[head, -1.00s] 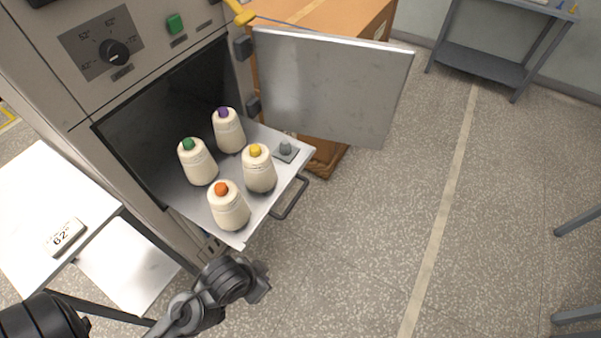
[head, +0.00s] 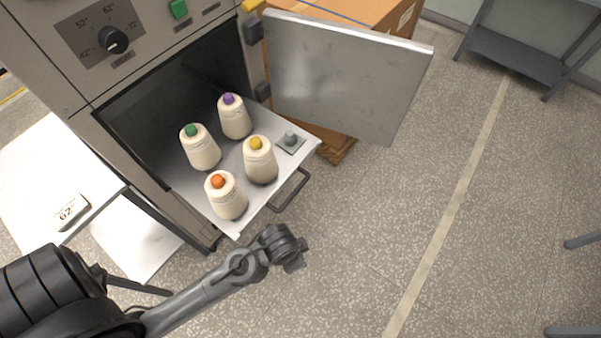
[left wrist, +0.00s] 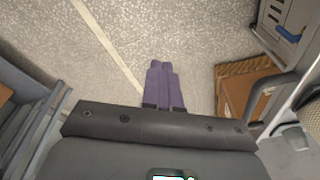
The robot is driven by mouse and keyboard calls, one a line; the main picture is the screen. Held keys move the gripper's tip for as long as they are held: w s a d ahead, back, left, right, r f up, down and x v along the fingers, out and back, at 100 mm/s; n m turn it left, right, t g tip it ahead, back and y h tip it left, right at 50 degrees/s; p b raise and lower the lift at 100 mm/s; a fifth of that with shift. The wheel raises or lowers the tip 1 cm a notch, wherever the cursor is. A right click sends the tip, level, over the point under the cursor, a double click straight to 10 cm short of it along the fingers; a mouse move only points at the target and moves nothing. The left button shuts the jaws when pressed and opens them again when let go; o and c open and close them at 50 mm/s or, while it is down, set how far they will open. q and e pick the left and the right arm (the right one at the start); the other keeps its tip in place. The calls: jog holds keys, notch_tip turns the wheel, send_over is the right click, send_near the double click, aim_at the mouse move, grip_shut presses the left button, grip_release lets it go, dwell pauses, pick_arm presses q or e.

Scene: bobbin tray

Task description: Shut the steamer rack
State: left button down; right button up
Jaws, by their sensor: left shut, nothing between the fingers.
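The steamer rack (head: 205,207) is a flat metal tray pulled out of the dark steamer chamber (head: 150,125). It carries several cream bobbins with green, purple, yellow and orange tops, such as the orange-topped one (head: 226,197). A dark bar handle (head: 291,190) is on its front edge. The steamer door (head: 345,80) stands wide open to the right. My left gripper (head: 296,262) is below and in front of the handle, apart from it. In the left wrist view its purple fingers (left wrist: 163,85) are together and empty, pointing over floor. My right gripper is not in view.
A small grey knobbed piece (head: 291,141) sits on the rack's right corner. A cardboard box (head: 350,14) is behind the door.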

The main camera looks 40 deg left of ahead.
pick_arm(q)
jog(key=w+d+f+m+g+y+p, duration=0.1)
jog(key=w+d+f+m+p, duration=0.1)
jog(key=w+d+m, duration=0.25)
jog(key=m+g+y+p, duration=0.2)
jog(key=m+y+p, duration=0.3)
jog(key=m+y, duration=0.5)
send_near(293, 173)
jog(key=a+f+n+b, duration=0.1)
jog(key=f, duration=0.1)
jog(key=a+f+n+y+b, duration=0.1)
jog(key=a, duration=0.1)
jog(key=shift+s+a+f+n+y, duration=0.15)
jog(key=shift+a+f+n+y, duration=0.15)
jog(key=shift+f, duration=0.1)
jog(key=shift+a+f, duration=0.35)
jog(key=shift+a, duration=0.25)
